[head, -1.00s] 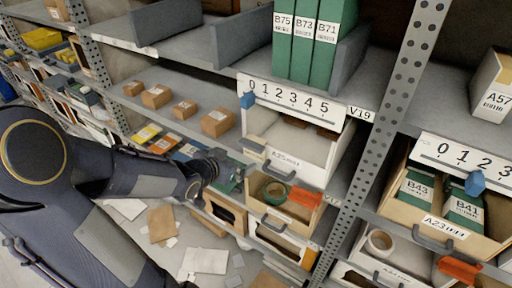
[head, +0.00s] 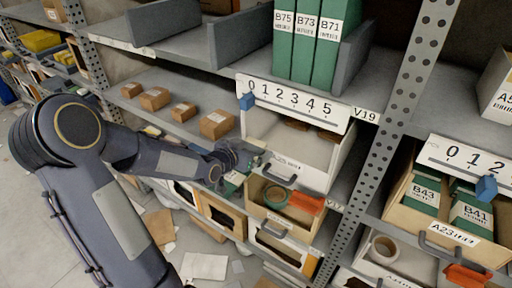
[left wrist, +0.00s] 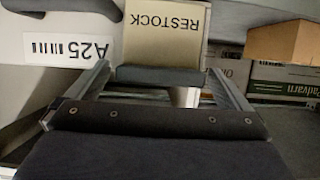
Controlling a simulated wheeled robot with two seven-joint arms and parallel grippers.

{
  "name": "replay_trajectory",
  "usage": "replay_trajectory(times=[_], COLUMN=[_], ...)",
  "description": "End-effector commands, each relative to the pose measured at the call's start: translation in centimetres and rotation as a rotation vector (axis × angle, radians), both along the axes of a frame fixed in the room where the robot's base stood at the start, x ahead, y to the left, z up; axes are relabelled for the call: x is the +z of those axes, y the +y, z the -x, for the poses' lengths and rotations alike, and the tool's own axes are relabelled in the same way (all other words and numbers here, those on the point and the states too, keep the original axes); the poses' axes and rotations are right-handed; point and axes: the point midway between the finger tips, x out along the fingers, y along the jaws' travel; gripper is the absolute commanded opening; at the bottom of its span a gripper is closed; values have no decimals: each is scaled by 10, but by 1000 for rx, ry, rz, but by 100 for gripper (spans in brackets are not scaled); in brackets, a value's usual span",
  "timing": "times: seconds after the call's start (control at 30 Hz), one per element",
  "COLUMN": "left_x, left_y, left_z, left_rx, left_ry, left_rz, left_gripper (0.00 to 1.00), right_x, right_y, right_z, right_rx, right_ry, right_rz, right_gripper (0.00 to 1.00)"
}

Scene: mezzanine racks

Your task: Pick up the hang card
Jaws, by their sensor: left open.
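The hang card (left wrist: 165,32) is a beige card printed RESTOCK, upside down in the left wrist view. It hangs beside the white A25 label (left wrist: 70,48) on a pale bin front. In the head view my left gripper (head: 238,162) is at the left front of the A25 bin (head: 318,164). The card is too small there to make out surely. My right gripper is not in view.
The bin's dark handle (head: 280,174) is close to my left gripper. Below is an open bin with a green tape roll (head: 275,197). Small cardboard boxes (head: 216,124) stand on the shelf to the left. A perforated rack post (head: 398,110) rises at right.

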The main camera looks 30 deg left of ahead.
Motion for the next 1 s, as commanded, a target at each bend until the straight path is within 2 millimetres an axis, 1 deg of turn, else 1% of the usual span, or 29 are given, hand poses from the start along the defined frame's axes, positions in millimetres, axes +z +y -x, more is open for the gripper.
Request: replay_trajectory(times=[0.03,0.37,0.63,0.77,0.87,0.97,1.0], left_x=[0,0,1,9,20,37,43], left_y=[0,0,0,0,1,0,-2], left_z=[0,0,0,0,0,1,6], left_rx=[0,0,1,0,0,2,1], left_ry=[0,0,-1,-2,-4,-6,-4], left_rz=[0,0,0,-2,-4,-5,-5], left_gripper=[99,56,55,55,55,55,55], right_x=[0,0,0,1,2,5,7], right_y=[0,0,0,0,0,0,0], right_z=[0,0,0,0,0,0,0], right_rx=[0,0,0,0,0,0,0], right_ry=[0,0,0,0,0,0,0], right_rz=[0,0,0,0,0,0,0], right_gripper=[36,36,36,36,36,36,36])
